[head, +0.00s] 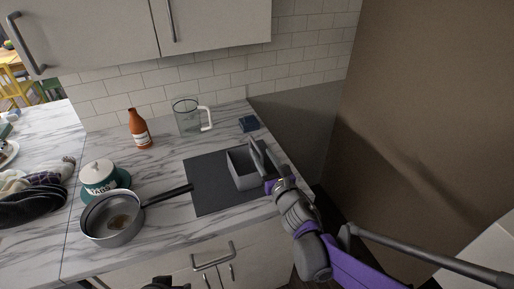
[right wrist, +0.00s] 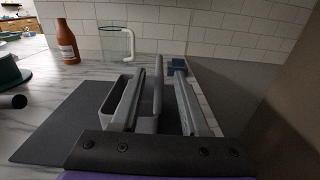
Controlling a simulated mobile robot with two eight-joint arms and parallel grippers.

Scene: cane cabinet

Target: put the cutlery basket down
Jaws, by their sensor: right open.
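The grey cutlery basket (head: 239,170) stands on the dark mat (head: 208,190) on the marble counter, near the counter's right edge. My right gripper (head: 258,150) reaches in from the lower right over the basket's right side. In the right wrist view the fingers of my right gripper (right wrist: 160,70) are apart, with an upright grey part of the basket (right wrist: 111,107) between them. I cannot tell whether either finger touches it. A small dark part of my left gripper (head: 164,284) shows at the bottom edge of the head view; its fingers are not clear.
A pan (head: 112,232) sits at the front left, its handle pointing to the mat. Behind are a lidded jar (head: 99,177), a brown bottle (head: 139,130), a glass jug (head: 187,117) and a blue block (head: 249,124). The mat's left part is clear. A wall (head: 420,120) rises at right.

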